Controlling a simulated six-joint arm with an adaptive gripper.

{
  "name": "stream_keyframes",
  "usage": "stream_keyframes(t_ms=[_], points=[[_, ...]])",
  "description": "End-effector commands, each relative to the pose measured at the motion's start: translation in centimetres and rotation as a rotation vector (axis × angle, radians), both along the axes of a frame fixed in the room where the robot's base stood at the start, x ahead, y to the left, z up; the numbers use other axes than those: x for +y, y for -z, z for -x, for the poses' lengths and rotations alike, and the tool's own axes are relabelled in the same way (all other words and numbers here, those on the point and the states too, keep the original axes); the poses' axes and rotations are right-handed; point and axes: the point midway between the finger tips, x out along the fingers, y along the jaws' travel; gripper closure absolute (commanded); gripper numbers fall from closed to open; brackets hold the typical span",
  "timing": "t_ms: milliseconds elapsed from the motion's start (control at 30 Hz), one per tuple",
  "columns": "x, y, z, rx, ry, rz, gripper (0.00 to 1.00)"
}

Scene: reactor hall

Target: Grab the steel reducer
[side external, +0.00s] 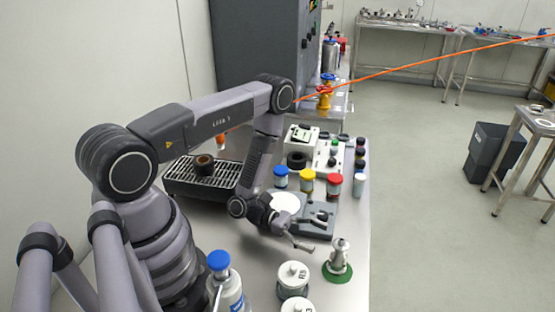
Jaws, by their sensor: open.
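A shiny metal stepped piece (340,252), which looks like the steel reducer, stands upright on a round green base (337,272) near the right edge of the bench. My gripper (313,235) is open, to the left of the metal piece and slightly behind it in the picture. The fingers point right toward it, with a small gap between. Nothing shows between the fingers. The exact height of my gripper above the bench cannot be told from this one view.
Two white-lidded jars (293,275) and a blue-capped bottle (222,275) stand in front. A grey device (318,222) lies close behind my gripper. Jars with yellow (307,180), red and blue lids stand further back. A grated tray (200,178) is left.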

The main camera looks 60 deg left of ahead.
Motion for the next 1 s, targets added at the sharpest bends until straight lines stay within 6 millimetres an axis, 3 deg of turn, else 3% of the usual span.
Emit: stream_keyframes(t_ms=[400,700,1000], points=[[-5.0,-0.2,-2.8,-0.004,0.008,-0.001,0.31],[-5.6,-0.2,-3.2,-0.002,0.004,0.000,0.31],[-5.5,-0.2,-3.2,-0.002,0.004,0.000,0.68]])
